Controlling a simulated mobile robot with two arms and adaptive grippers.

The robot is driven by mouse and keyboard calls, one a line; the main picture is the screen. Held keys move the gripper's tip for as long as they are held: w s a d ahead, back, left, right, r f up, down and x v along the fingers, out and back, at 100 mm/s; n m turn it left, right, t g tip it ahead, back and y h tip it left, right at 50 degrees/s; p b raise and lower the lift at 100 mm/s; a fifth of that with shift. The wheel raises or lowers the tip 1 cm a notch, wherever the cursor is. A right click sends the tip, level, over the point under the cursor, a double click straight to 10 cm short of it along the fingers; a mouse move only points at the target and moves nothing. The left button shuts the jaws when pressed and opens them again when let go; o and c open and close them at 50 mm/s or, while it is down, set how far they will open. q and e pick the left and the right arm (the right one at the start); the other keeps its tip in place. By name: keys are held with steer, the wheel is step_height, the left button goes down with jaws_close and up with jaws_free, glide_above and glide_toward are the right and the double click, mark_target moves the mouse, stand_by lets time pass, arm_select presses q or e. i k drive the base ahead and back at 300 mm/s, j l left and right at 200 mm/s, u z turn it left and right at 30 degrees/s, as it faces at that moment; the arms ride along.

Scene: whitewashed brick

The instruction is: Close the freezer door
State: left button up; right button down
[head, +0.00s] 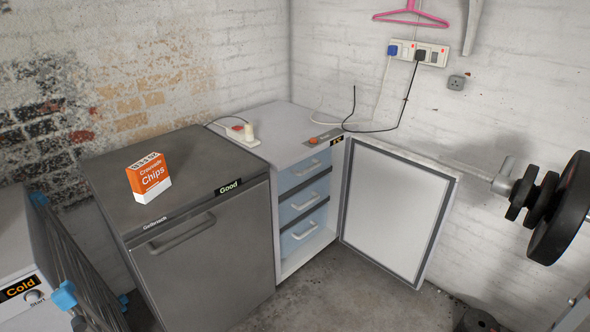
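The freezer (290,130) stands in the corner with a light grey top, an orange knob and a small label on its front edge. Its door (395,210) is wide open, swung out to the right, with the white inner panel and grey seal facing the room. Several blue drawers (303,200) with pale handles show inside and look pushed in. The outer face and handle of the door are hidden. Neither of my grippers is in view.
A dark grey fridge (205,265) labelled "Good" stands left of the freezer, with a chips box (149,178) on top. A power strip (243,135) lies on the freezer. A weighted barbell (540,205) juts in at right. Bare floor (335,295) lies in front.

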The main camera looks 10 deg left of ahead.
mark_target(397, 202)
steer(key=i+l+z, duration=0.15)
steer(key=i+z, duration=0.2)
steer(key=i, duration=0.2)
steer(key=i+z, duration=0.4)
steer(key=i, duration=0.15)
